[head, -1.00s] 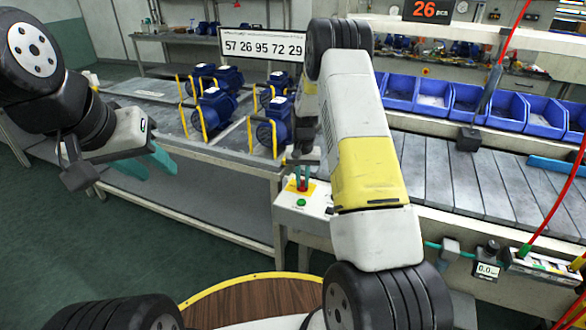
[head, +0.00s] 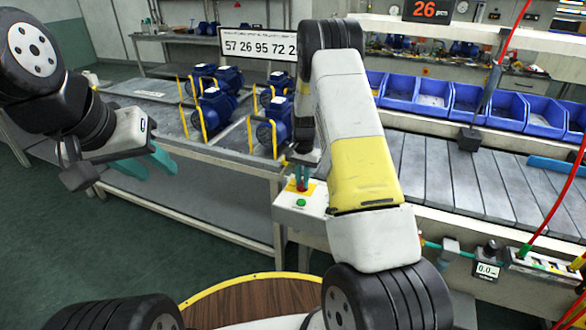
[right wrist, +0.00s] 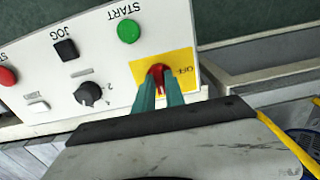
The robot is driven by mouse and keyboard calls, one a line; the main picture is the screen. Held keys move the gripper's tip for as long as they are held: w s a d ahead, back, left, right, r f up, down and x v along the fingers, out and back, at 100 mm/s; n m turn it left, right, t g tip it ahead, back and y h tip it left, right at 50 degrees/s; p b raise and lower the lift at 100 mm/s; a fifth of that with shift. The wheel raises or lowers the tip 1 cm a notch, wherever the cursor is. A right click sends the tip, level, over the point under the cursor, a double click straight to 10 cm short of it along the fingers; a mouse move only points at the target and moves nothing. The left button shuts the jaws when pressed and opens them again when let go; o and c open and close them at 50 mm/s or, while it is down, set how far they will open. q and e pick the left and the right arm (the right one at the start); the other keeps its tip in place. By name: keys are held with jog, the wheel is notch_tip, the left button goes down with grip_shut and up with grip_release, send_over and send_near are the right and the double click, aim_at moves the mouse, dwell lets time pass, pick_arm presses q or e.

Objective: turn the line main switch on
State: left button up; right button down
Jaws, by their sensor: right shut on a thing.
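The main switch is a red knob (right wrist: 156,70) on a yellow plate (right wrist: 181,64) that reads OFF, on a pale control box; the plate also shows in the head view (head: 292,188). My right gripper (right wrist: 158,82) is shut on the red knob, one teal finger on each side, hiding part of it. It also shows in the head view (head: 302,182), partly behind my forearm. My left gripper (head: 150,172) is open and empty, well to the left of the box.
The control box also bears a green START button (right wrist: 128,31), a black JOG button (right wrist: 66,50), a black selector knob (right wrist: 88,93) and a red button (right wrist: 6,76). Blue pumps (head: 217,108) stand on the bench behind. Blue bins (head: 467,103) line the conveyor (head: 450,175).

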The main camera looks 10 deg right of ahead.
aim_at(302, 182)
jog(key=c, duration=1.4)
grip_release()
jog(key=shift+r, duration=0.1)
notch_tip(302, 182, up, 8)
jog(key=shift+f, duration=0.15)
